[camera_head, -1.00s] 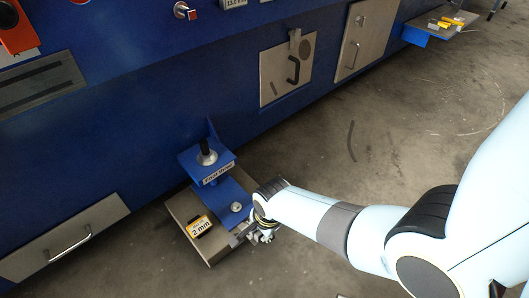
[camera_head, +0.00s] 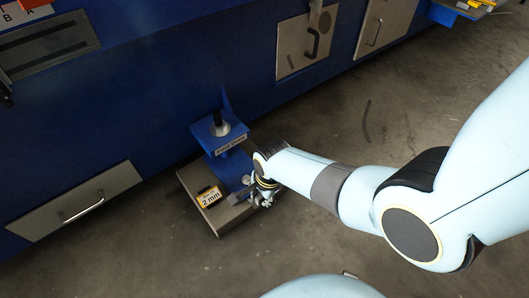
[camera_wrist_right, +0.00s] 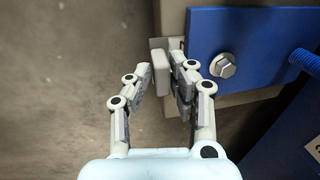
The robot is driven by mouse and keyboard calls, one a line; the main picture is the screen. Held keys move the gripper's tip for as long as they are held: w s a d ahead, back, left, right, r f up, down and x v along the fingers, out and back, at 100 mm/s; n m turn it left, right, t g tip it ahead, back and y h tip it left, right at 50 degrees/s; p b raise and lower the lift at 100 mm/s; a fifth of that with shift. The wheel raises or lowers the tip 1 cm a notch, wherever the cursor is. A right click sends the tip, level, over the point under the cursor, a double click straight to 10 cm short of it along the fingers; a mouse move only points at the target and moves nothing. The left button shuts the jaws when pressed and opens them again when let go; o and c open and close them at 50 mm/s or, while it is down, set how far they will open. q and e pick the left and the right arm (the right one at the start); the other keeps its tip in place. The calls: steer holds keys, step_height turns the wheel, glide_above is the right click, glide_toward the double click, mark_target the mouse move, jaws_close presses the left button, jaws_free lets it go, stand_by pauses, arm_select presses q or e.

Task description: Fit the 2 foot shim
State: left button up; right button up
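A blue machine foot (camera_head: 232,170) with a bolt through its plate sits over a grey base block (camera_head: 187,178). The blue plate (camera_wrist_right: 250,30) and hex bolt head (camera_wrist_right: 223,65) also show in the right wrist view. A grey tab (camera_wrist_right: 161,75), seemingly the shim's end, sticks out at the plate's left edge. How far it reaches under the plate is hidden. My right gripper (camera_head: 265,200) is low at the foot's right side. In the right wrist view its fingers (camera_wrist_right: 160,82) are open on either side of the tab, with a gap on the left. My left gripper is out of view.
A yellow-edged "2 mm" label (camera_head: 209,197) lies on the base block. A blue bracket with a black-topped screw (camera_head: 218,125) rises above the foot. A drawer (camera_head: 78,202) is at left. A blue shelf (camera_head: 455,14) holds yellow items. The floor at right is clear.

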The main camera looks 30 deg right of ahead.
steer(key=o, duration=0.4)
steer(key=r, duration=0.4)
steer(key=s+r, duration=0.1)
steer(key=r, duration=0.3)
steer(key=s+r, duration=0.1)
steer(key=r, duration=0.2)
steer(key=shift+s+d+r, duration=0.1)
steer(key=shift+r, duration=0.3)
